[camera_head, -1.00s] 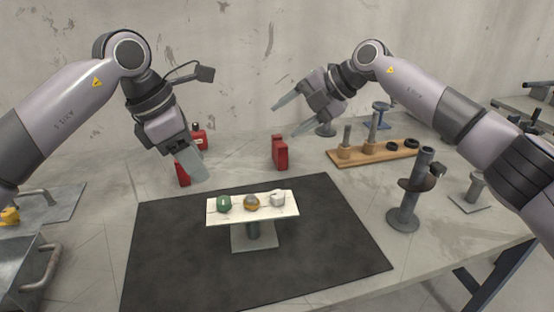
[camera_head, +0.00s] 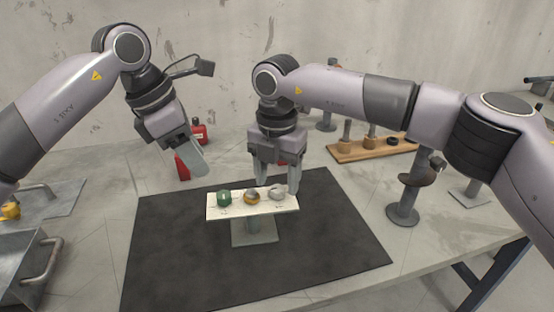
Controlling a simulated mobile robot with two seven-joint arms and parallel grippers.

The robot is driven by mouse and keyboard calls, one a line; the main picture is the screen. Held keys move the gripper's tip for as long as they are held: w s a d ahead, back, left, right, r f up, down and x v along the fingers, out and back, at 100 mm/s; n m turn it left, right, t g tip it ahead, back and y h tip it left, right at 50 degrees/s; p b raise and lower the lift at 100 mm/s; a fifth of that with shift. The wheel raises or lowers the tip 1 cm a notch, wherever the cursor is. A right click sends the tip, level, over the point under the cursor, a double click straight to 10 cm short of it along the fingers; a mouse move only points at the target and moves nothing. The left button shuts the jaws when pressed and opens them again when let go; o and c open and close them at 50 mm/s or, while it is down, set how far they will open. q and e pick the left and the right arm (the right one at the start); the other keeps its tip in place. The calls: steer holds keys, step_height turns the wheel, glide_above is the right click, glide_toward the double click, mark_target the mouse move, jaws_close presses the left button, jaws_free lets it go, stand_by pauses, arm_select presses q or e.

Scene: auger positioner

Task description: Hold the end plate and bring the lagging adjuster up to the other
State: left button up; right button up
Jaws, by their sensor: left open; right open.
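A white plate (camera_head: 236,211) on a grey pedestal (camera_head: 254,233) stands on the dark mat. It carries a green knob (camera_head: 224,198), an orange-and-grey knob (camera_head: 251,197) and a pale grey knob (camera_head: 277,192) in a row. I cannot tell which parts are the end plate and the adjusters. My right gripper (camera_head: 277,183) points down, open, over the plate's right part, with its fingers around the pale knob's position; contact is unclear. My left gripper (camera_head: 195,164) is open and empty, up and left of the plate.
Red blocks (camera_head: 182,169) and a red bottle (camera_head: 199,132) stand behind on the table. A wooden rack (camera_head: 346,153) with pegs and a dark stand (camera_head: 403,213) are at the right. Metal trays with handles (camera_head: 40,262) lie at the left. The dark mat (camera_head: 170,262) is clear around the pedestal.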

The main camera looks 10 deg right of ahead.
steer(key=shift+f, duration=1.2)
